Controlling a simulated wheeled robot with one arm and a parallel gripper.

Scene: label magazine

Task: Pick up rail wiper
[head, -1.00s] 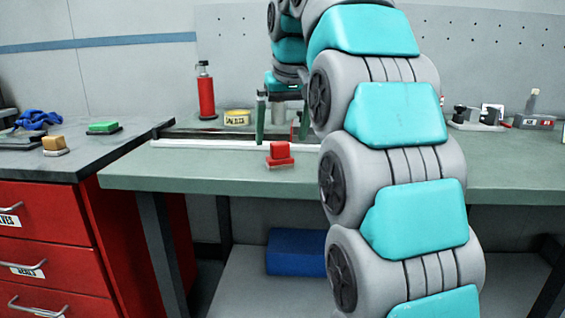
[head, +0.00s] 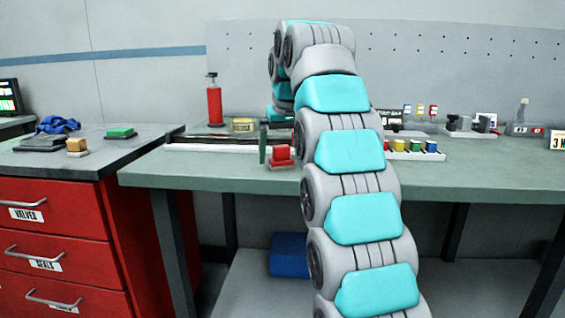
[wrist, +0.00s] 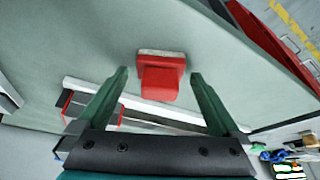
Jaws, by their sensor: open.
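A red block with a raised grip and a pale base, which looks like the rail wiper (head: 281,158), stands on the green bench top (head: 220,183) near its front left. In the wrist view the red wiper (wrist: 160,83) lies between the tips of my open gripper (wrist: 159,73), with a gap on either side. In the head view one green finger of my gripper (head: 263,143) shows just left of the wiper. The other finger is hidden or cannot be made out there.
A long pale rail (head: 215,149) lies behind the wiper. Coloured blocks (head: 415,146) sit right of my arm.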

